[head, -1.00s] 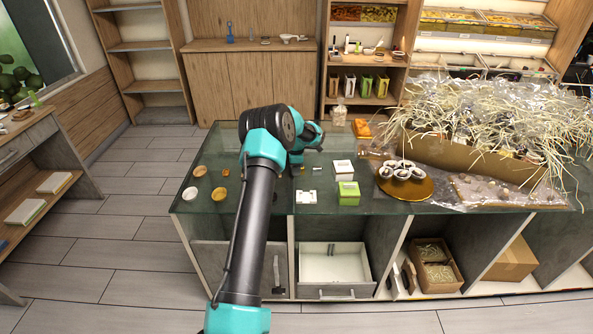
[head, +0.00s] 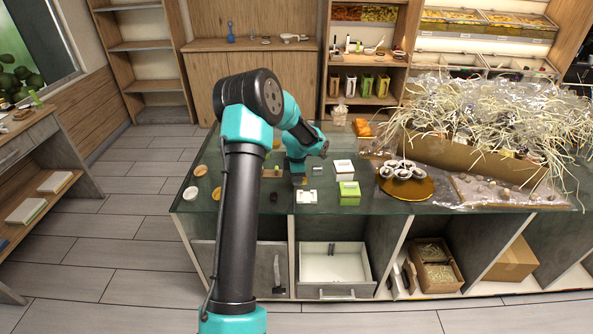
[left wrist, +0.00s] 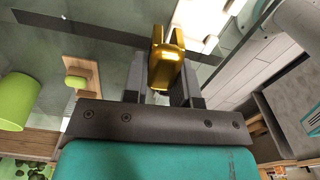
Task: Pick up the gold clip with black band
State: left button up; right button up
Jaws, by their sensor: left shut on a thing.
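The gold clip (left wrist: 168,52) shows in the left wrist view, shiny and upright between the fingers of my left gripper (left wrist: 165,78). The gripper is shut on it, one finger on each side. A black band cannot be made out on the clip from this angle. In the head view my left gripper (head: 299,179) points down over the glass counter, just left of the white box. The clip is too small and too hidden there to tell clearly. My right gripper is not in view.
On the glass counter (head: 235,170) stand a white box (head: 344,169), a green box (head: 348,194) and a white item (head: 306,197). Small round pieces (head: 200,170) lie at the left. A gold tray (head: 418,190) and a straw-filled hamper (head: 450,154) take up the right.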

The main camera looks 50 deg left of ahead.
pick_arm(q)
jog(key=shift+s+d+r, duration=0.15)
jog(key=shift+s+d, duration=0.75)
jog(key=shift+d, duration=0.15)
jog(key=shift+s+d+r, duration=0.1)
jog(key=shift+s+d, duration=0.75)
jog(key=shift+d, duration=0.15)
